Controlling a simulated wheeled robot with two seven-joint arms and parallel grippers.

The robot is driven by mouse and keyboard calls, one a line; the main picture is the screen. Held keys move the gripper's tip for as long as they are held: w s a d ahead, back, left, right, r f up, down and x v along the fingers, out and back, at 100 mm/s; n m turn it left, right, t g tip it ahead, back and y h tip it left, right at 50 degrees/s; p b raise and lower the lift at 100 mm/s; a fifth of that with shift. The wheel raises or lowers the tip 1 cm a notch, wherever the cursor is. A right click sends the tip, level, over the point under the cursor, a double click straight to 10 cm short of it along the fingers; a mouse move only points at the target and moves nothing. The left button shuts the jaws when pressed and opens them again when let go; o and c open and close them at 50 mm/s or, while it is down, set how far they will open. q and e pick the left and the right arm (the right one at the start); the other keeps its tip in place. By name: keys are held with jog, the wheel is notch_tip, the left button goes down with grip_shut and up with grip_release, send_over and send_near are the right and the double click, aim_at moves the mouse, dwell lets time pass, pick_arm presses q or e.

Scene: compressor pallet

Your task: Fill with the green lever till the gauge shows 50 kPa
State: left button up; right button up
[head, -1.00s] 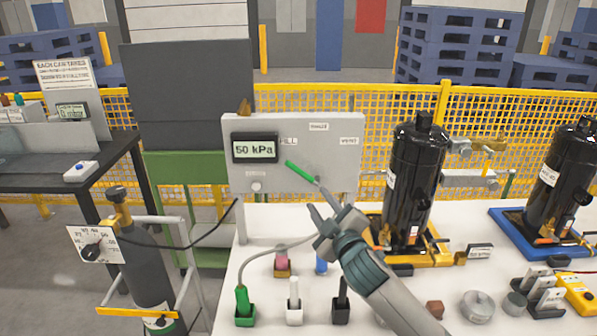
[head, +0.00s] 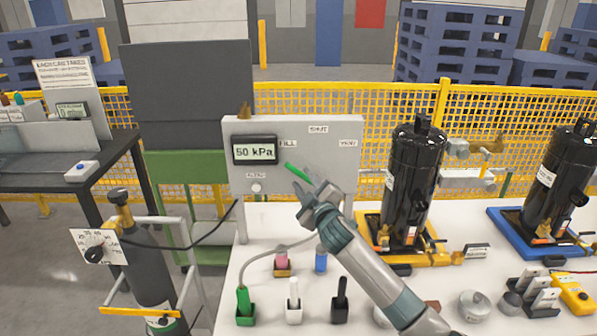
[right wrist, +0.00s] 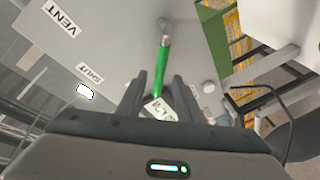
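The gauge (head: 255,149) on the grey panel (head: 292,185) reads 50 kPa. The green lever (head: 298,173) on the panel slants up and left, its green end towards the FILL label (head: 288,143). My right gripper (head: 321,189) is in front of the panel at the lever's lower right end and covers that end. In the right wrist view the lever (right wrist: 163,70) lies between the spread fingers of my gripper (right wrist: 160,85), with a gap on both sides; whether it touches anything is unclear. My left gripper is out of view.
SHUT (head: 318,129) and VENT (head: 348,142) labels are on the panel. A black compressor (head: 413,185) stands close to the right of my arm. Small holders with green, white and black handles stand at the table's front left. A gas cylinder (head: 150,270) stands left of the table.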

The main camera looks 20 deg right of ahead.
aim_at(299, 175)
jog(key=shift+w+a+p, duration=0.1)
jog(key=shift+w+p, duration=0.3)
jog(key=shift+w, duration=2.25)
grip_shut()
